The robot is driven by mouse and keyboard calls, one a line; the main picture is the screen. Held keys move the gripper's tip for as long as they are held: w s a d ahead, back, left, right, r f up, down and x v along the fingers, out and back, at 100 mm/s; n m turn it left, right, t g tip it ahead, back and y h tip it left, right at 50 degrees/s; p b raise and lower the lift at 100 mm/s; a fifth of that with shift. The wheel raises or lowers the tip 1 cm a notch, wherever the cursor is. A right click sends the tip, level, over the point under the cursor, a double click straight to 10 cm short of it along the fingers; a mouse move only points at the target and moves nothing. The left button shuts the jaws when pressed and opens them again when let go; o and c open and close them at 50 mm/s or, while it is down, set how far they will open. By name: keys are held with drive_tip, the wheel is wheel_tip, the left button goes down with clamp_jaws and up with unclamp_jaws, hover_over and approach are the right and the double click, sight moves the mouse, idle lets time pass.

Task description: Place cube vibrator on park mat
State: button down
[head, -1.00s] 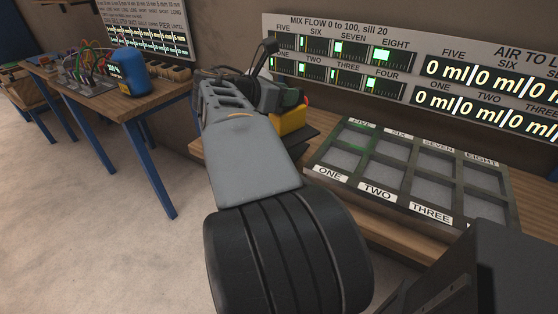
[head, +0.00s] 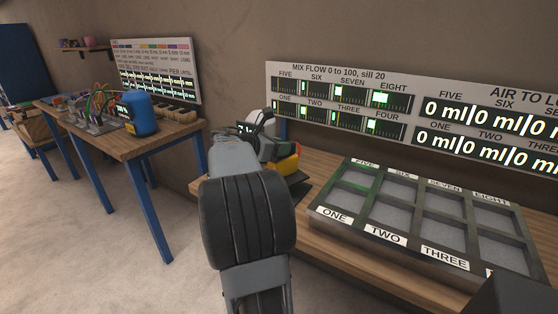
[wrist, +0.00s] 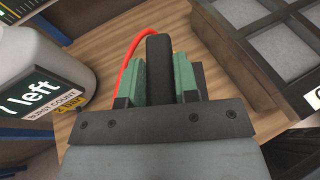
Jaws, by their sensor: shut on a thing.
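My gripper (wrist: 161,82) has green finger pads on both sides of a black upright bar (wrist: 158,62) and is shut on it. This bar appears to be the handle of the cube vibrator; a red cable curves beside it. In the head view a yellow body with a red part (head: 287,163), likely the vibrator, shows just beyond my gripper (head: 279,148), partly hidden by my arm. A dark flat mat (head: 298,179), likely the park mat, lies on the wooden bench beside and below the yellow body. Whether they touch cannot be told.
A tray with several labelled compartments (head: 372,237) stands right of the gripper. A white container with a display (wrist: 38,70) stands close on the left. Display panels (head: 340,90) line the wall. Another table (head: 150,140) with a blue device (head: 139,115) stands at left.

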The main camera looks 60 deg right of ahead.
sight(279, 158)
drive_tip(key=shift+w+d+f, duration=0.3)
drive_tip(key=shift+w+f, duration=0.05)
drive_tip(key=shift+f, duration=0.2)
drive_tip(key=shift+d+f+b, duration=0.1)
drive_tip(key=shift+f+b, duration=0.4)
drive_tip(key=shift+f, duration=1.15)
drive_tip(key=c, duration=1.3)
unclamp_jaws()
drive_tip(key=shift+f, duration=0.2)
drive_tip(key=o, duration=0.4)
drive_tip(key=shift+o, duration=0.2)
drive_tip(key=shift+r, duration=0.1)
